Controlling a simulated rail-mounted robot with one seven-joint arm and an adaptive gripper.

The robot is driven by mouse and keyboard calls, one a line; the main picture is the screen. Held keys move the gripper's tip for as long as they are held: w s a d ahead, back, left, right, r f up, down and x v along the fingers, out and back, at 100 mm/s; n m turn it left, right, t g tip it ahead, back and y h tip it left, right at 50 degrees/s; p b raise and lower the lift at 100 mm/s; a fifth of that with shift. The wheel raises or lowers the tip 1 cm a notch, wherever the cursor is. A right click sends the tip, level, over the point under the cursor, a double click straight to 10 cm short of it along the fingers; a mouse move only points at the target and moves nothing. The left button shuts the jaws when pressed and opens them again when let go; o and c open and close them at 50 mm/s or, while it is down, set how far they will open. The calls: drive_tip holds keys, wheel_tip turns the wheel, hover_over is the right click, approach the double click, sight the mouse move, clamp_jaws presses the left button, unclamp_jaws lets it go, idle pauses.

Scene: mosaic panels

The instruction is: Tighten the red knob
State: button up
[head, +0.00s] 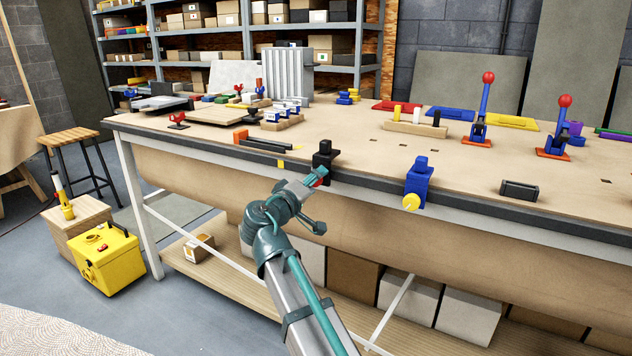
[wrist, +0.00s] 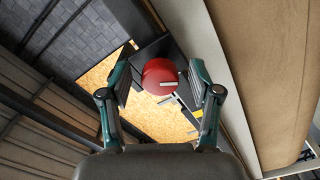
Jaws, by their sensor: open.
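The red knob (wrist: 160,74) shows as a round red disc with a pale mark, between my two fingers in the wrist view. In the head view only a sliver of red (head: 319,182) shows beside my fingers. The knob belongs to a black clamp (head: 325,158) on the front edge of the workbench. My gripper (wrist: 160,82) is open, with one finger on each side of the knob and a gap showing at both sides. In the head view my gripper (head: 316,180) is at the front of the black clamp. How deep the fingers reach along the knob I cannot tell.
A blue clamp (head: 419,178) with a yellow knob (head: 411,202) is on the same bench edge to the right. Black and orange bars (head: 265,145) lie left of the black clamp. The bench edge (head: 470,205) runs close beside my gripper. The floor in front is open.

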drive_tip(key=v, duration=1)
drive_tip(key=shift+s+a, duration=0.2)
drive_tip(key=shift+s, duration=0.15)
